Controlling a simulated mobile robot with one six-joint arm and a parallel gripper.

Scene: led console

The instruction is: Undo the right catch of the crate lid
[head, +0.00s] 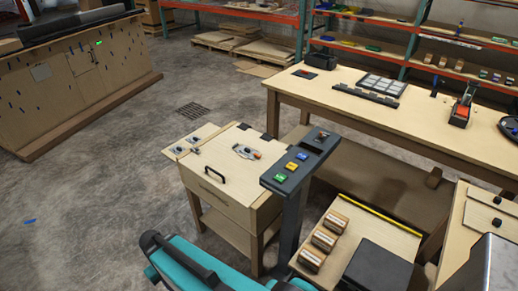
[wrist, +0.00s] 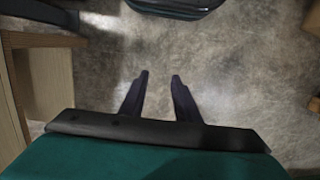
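A pale wooden box-like crate (head: 222,190) stands on a wooden stand at the middle of the head view. A small metal fitting with an orange end (head: 247,152) sits on top. I cannot make out the right catch; the details are too small, and the console partly hides the right side. In the wrist view my gripper (wrist: 160,75) is open, its two dark fingers apart with only bare floor between them. The crate cannot be clearly identified in that view.
Three small wooden blocks (head: 324,240) lie on a low surface at front right. Concrete floor (head: 100,200) is open at left.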

